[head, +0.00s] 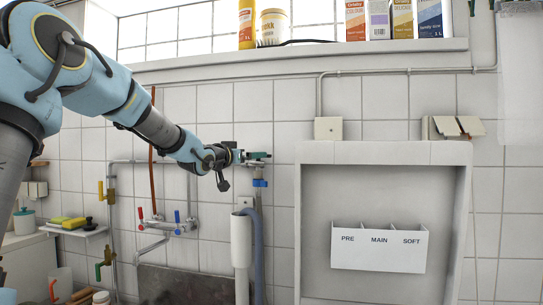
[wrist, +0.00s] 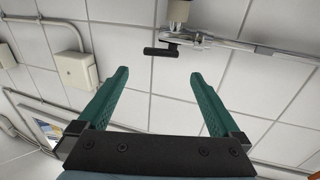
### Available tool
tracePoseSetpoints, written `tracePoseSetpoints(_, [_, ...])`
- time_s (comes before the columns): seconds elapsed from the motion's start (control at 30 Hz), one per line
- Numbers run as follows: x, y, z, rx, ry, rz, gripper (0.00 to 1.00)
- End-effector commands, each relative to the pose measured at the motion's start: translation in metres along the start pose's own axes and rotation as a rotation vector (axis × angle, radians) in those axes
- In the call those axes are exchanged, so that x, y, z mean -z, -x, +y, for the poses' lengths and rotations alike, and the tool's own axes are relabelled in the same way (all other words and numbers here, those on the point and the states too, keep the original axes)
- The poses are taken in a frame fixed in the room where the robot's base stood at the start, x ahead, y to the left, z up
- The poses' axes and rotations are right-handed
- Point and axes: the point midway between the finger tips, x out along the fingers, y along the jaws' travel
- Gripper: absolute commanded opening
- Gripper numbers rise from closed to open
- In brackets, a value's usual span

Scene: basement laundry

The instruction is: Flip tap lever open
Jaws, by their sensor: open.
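In the wrist view, a short dark lever (wrist: 162,51) sits on a metal tap (wrist: 178,38) fixed to a pipe on the tiled wall. My gripper (wrist: 162,80) is open, with its two green fingers wide apart and nothing between them. The lever is just beyond the fingertips, apart from them, and near the middle of the gap. In the head view, my gripper (head: 261,156) is close to the wall, above a blue fitting (head: 260,183) on a pipe. The lever itself is hard to make out there.
A white standpipe (head: 241,250) and a blue-grey hose (head: 259,255) are below my gripper. A mixer tap (head: 165,226) with red and blue handles is to the left. A wall box (head: 328,128) and a recessed panel with a detergent drawer (head: 378,250) are to the right.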

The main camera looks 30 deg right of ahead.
Motion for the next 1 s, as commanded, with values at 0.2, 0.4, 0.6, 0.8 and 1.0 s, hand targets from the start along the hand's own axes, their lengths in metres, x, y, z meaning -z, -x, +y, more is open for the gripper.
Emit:
tracePoseSetpoints(0.2, [0.001, -0.037, 0.001, -0.001, 0.004, -0.003, 1.00])
tracePoseSetpoints(0.4, [0.000, -0.073, 0.001, 0.001, 0.004, -0.004, 1.00])
tracePoseSetpoints(0.6, [-0.001, -0.095, -0.001, 0.002, 0.002, -0.005, 1.00])
tracePoseSetpoints(0.8, [-0.002, -0.100, -0.001, 0.002, 0.001, -0.005, 1.00])
tracePoseSetpoints(1.0, [-0.003, -0.100, -0.001, 0.003, 0.001, -0.005, 0.98])
